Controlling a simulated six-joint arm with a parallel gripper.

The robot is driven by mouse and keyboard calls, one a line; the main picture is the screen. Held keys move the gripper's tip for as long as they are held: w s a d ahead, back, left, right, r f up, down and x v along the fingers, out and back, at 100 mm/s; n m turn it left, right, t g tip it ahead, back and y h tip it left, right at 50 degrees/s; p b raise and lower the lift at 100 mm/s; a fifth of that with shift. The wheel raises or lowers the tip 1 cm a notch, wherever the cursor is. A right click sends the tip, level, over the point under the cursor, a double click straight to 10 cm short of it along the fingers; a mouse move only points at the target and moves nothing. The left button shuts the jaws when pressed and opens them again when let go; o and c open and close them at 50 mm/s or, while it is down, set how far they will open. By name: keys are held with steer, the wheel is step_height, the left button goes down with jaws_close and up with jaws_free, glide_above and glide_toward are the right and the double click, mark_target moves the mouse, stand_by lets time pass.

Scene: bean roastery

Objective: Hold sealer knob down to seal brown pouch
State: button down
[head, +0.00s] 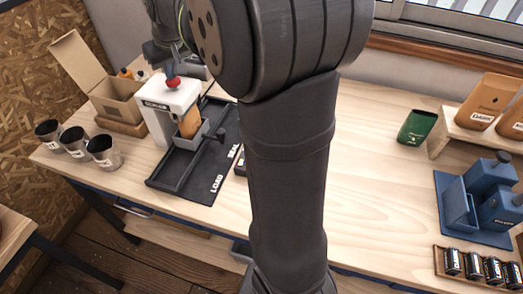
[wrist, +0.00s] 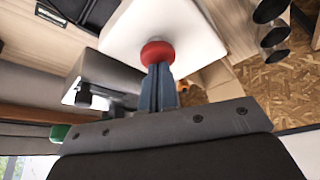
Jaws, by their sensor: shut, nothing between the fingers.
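The white sealer (head: 178,98) stands on the dark mat at the left of the bench, with its red knob (head: 173,84) on top. In the wrist view the knob (wrist: 157,53) sits right at the tips of my shut, empty fingers (wrist: 158,68). My gripper (head: 169,73) is above the knob, fingers pointing down; they look to be touching it, but I cannot tell how hard they press. The brown pouch (head: 189,123) stands upright in a grey holder (head: 192,137) under the sealer's head. The sealer hides the pouch's top.
An open cardboard box (head: 115,105) stands left of the sealer, with several dark cups (head: 104,152) in front. A green pouch (head: 417,127), a wooden stand (head: 450,130) and a blue device (head: 470,205) are at the right. My arm hides the middle bench.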

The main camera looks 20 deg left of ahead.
stand_by(0.4)
steer(key=shift+r, duration=3)
steer(key=shift+f, duration=2.05)
